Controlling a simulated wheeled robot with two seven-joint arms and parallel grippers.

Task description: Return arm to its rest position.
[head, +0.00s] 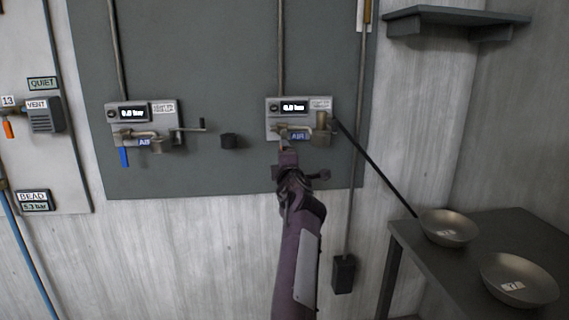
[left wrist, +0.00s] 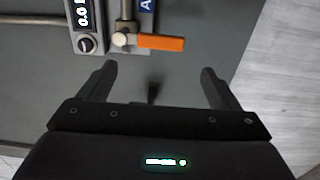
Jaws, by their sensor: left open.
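My left arm (head: 298,250) rises from the bottom middle of the head view. My left gripper (head: 300,174) is just below the right valve unit (head: 273,106) on the grey wall panel. In the left wrist view, the gripper (left wrist: 158,70) has its fingers wide apart, with nothing between them. The valve's orange handle (left wrist: 161,42) lies crosswise beyond the fingertips, apart from them. In the head view the arm and gripper partly hide that valve's lower part. My right gripper is not in view.
A left valve unit (head: 127,112) has a blue handle (head: 124,157) hanging down. A dark table (head: 480,226) at right bears two metal bowls (head: 447,228) (head: 519,281). A black rod (head: 375,170) slants from the right valve to the nearer-wall bowl. A shelf (head: 455,18) is above.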

